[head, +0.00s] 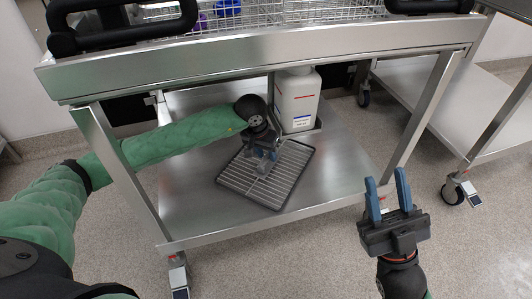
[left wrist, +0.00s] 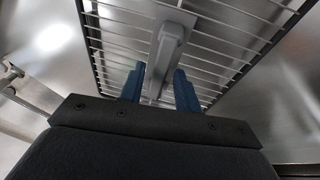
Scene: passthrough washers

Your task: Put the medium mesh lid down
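The medium mesh lid (head: 240,176), a dark-framed wire rectangle with a grey handle, appears to lie on the lower steel shelf of the cart. Its wires also show in the left wrist view (left wrist: 235,42). My left gripper (head: 265,158) reaches under the cart top to the lid's middle. In the left wrist view its two blue fingers (left wrist: 159,85) stand apart on either side of the grey handle (left wrist: 170,48), with small gaps seemingly visible. My right gripper (head: 388,190) is open and empty, in front of the cart's right side.
A white jug (head: 298,99) stands at the back of the lower shelf (head: 195,205), just behind the lid. The cart's top edge (head: 260,64) hangs over my left arm, with a wire basket (head: 285,14) above. The shelf is bare left and right of the lid.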

